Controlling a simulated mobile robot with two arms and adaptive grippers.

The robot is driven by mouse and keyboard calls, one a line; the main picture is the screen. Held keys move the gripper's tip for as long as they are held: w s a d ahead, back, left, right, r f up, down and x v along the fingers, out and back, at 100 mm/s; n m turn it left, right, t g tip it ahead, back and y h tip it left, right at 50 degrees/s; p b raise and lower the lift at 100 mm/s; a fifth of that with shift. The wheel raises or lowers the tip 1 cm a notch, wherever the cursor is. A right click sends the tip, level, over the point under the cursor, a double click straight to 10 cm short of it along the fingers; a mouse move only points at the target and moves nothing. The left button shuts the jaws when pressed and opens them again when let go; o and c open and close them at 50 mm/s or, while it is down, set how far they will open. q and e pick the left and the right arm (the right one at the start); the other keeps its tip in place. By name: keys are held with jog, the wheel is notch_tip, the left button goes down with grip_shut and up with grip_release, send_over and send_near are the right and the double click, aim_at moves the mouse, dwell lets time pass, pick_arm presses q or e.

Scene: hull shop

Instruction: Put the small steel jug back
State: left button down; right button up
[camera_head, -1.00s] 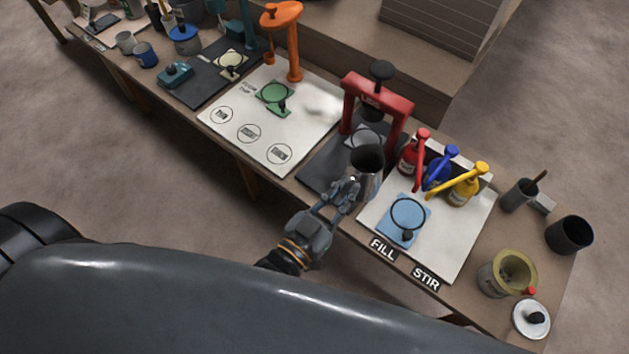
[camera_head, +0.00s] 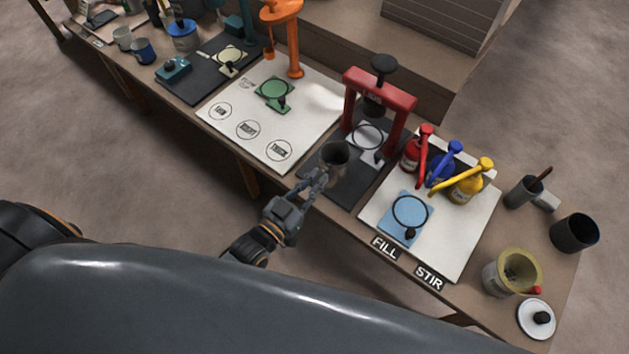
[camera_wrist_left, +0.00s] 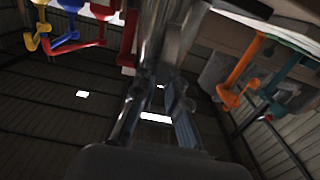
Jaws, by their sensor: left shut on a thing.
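The small steel jug (camera_head: 334,160) is a dark, shiny open cup in the head view, at the front edge of the dark mat (camera_head: 352,187) before the red press. My left gripper (camera_head: 318,182) is shut on it from the front left. In the left wrist view the jug (camera_wrist_left: 172,30) fills the top middle between the fingers (camera_wrist_left: 160,100). The jug looks upright. I cannot tell whether its base touches the mat. My right gripper is not in view.
The red press (camera_head: 378,95) stands just behind the jug. A white board (camera_head: 300,105) with printed circles lies to the left. A blue ringed stand (camera_head: 407,218) and red, blue and yellow pump bottles (camera_head: 466,188) are to the right. A dark cup (camera_head: 574,233) stands at the far right.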

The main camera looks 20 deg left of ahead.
pick_arm(q)
jog(key=shift+r, duration=0.1)
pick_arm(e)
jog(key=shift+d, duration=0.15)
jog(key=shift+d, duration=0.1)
pick_arm(q)
jog(key=shift+f, duration=0.2)
jog(key=c, duration=1.4)
grip_release()
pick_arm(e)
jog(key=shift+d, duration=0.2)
pick_arm(q)
jog(key=shift+o, duration=0.2)
jog(key=shift+r, duration=0.25)
jog(key=v, duration=1.2)
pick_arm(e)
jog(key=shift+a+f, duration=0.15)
